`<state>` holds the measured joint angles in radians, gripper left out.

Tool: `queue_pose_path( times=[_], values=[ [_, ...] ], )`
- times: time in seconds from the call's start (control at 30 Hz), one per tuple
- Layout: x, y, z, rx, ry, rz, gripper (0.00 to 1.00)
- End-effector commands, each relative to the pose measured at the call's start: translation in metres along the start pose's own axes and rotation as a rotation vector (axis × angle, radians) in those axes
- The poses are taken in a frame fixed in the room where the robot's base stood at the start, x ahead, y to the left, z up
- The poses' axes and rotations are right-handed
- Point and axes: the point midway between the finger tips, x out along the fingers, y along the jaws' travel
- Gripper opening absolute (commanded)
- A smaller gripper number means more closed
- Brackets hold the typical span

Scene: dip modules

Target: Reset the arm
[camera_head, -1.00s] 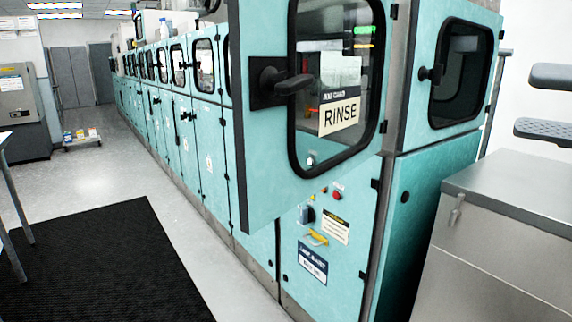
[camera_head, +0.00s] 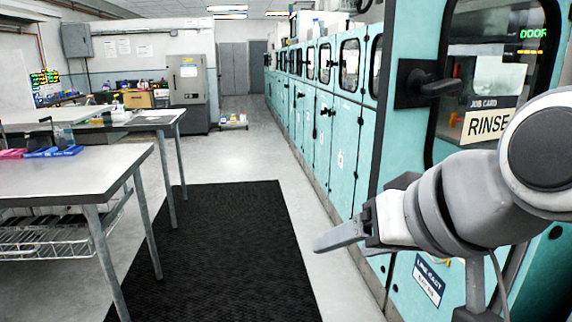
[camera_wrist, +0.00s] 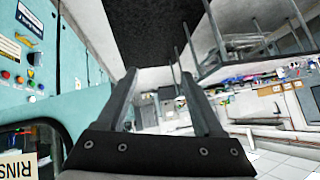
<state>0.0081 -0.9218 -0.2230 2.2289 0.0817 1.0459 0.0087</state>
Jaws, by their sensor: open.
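My gripper (camera_head: 345,238) extends from my grey and white arm at the right of the head view, in front of the teal machine. Its fingers point left, over the floor between the machine and the black mat. In the wrist view my gripper (camera_wrist: 160,90) shows two dark fingers spread apart with nothing between them. The gripper is open and empty. The arm hides part of the lower machine front.
A black mat (camera_head: 225,250) lies on the floor. A table (camera_head: 75,172) with pink and blue items stands left. The aisle between is clear.

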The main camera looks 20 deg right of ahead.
Motion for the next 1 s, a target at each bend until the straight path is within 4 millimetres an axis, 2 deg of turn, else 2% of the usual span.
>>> queue_pose_path(
  times=[0.03,0.1,0.2,0.27,0.3,0.33,0.8,1.0],
  values=[
    [0.030,-0.006,0.018,-0.050,-0.072,0.031,0.69],
    [0.064,-0.012,0.044,-0.118,-0.155,0.070,0.69],
    [0.103,-0.014,0.085,-0.218,-0.267,0.118,0.69],
    [0.123,-0.013,0.112,-0.281,-0.334,0.144,0.69],
    [0.103,-0.019,0.089,-0.269,-0.308,0.138,0.69],
    [0.098,-0.021,0.083,-0.266,-0.305,0.137,0.69],
    [0.018,-0.051,0.004,-0.261,-0.303,0.135,0.69],
    [-0.003,-0.059,-0.017,-0.261,-0.303,0.135,0.69]
  ],
)
